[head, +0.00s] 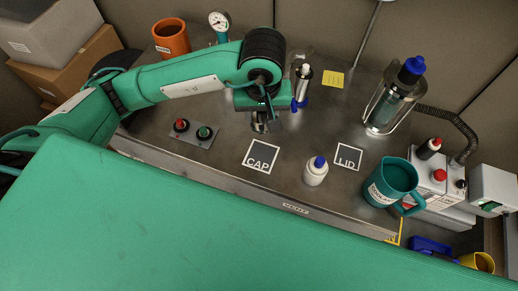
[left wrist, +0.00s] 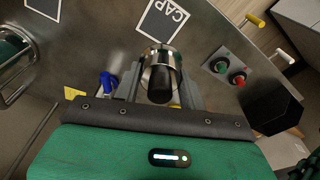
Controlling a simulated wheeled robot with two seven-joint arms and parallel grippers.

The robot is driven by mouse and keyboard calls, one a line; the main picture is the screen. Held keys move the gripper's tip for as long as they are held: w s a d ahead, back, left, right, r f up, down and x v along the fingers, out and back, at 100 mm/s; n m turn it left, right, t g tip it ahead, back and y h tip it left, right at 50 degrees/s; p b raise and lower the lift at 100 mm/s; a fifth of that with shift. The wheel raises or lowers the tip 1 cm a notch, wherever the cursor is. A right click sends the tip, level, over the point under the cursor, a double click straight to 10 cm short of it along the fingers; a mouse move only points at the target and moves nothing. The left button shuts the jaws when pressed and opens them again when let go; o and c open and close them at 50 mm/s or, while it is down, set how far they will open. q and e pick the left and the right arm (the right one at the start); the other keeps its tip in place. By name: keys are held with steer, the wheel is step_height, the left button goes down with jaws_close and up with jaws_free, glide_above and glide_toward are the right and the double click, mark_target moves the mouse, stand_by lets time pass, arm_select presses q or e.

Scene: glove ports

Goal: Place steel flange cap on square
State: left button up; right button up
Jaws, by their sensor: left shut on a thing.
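The steel flange cap (left wrist: 160,56) is a shiny round piece with a dark middle part, held between the fingers of my left gripper (left wrist: 160,92) in the left wrist view. In the head view the left gripper (head: 264,116) points down and is shut on the cap (head: 262,127), which is partly hidden by it. The dark square marked CAP (head: 262,157) with a white border lies on the steel bench, bare, just in front of the gripper. It also shows beyond the cap in the left wrist view (left wrist: 163,18). My right gripper is not in view.
A second square marked LID (head: 347,158) lies to the right. A white bottle with a blue top (head: 316,171) stands between the squares. A teal mug (head: 391,184), a glass canister (head: 386,106) and a button panel (head: 194,133) stand around. A blue-based slim item (head: 301,88) is close to the gripper.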

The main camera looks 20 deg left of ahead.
arm_select(q)
steer(key=p, duration=0.1)
glide_above(261, 154)
steer(key=f, duration=1.3)
steer(key=shift+s+d, duration=0.1)
steer(key=shift+s, duration=0.1)
step_height(261, 154, down, 3)
steer(key=shift+f, duration=0.15)
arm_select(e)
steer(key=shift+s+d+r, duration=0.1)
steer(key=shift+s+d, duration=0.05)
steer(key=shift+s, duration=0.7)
arm_select(q)
steer(key=shift+f, duration=0.2)
steer(key=o, duration=1.1)
steer(key=shift+c, duration=0.2)
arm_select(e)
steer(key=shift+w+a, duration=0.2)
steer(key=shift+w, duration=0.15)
arm_select(q)
steer(key=shift+r, duration=0.1)
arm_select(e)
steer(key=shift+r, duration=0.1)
